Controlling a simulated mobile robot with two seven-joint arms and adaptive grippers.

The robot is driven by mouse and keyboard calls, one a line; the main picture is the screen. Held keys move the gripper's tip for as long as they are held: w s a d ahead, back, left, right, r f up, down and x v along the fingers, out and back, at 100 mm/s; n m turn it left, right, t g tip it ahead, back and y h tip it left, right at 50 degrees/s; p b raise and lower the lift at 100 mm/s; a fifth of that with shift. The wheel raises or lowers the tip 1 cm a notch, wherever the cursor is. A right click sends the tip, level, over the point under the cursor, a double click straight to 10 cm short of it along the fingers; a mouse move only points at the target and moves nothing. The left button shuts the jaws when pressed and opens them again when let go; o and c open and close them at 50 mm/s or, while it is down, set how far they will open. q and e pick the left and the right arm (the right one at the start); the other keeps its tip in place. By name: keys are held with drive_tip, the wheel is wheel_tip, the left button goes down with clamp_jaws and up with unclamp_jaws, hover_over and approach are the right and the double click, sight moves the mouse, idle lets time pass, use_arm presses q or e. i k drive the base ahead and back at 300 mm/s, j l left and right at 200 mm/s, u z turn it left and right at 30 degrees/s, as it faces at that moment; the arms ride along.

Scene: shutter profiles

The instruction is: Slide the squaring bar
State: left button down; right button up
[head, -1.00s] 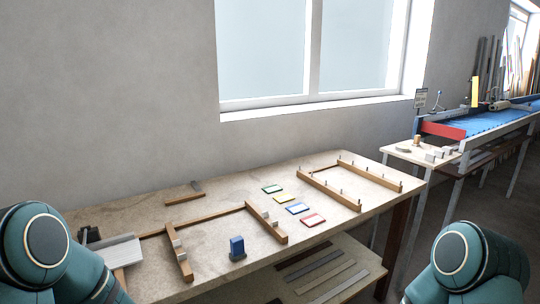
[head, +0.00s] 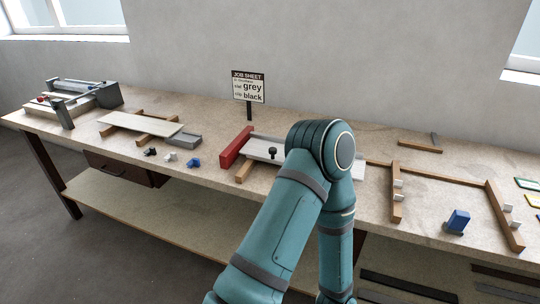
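A red bar (head: 236,147) stands across the left end of a pale flat piece (head: 262,149) on the bench. A black knob (head: 272,153) sits on that piece. Which part is the squaring bar I cannot tell for sure. A wooden rail (head: 243,172) shows below the red bar. My teal left arm rises in front of the pale piece and hides its middle; more of the piece shows right of the arm. The arm bends back down, and neither gripper is in view.
A job sheet sign (head: 248,87) reading grey and black stands behind. At left are a clamp-like fixture (head: 75,98), a slat (head: 142,123) on wooden rails, a grey tray (head: 184,140) and small black, white and blue parts. At right are wooden frames and a blue block (head: 458,221).

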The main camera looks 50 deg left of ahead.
sight(272, 151)
drive_tip(key=u, duration=1.65)
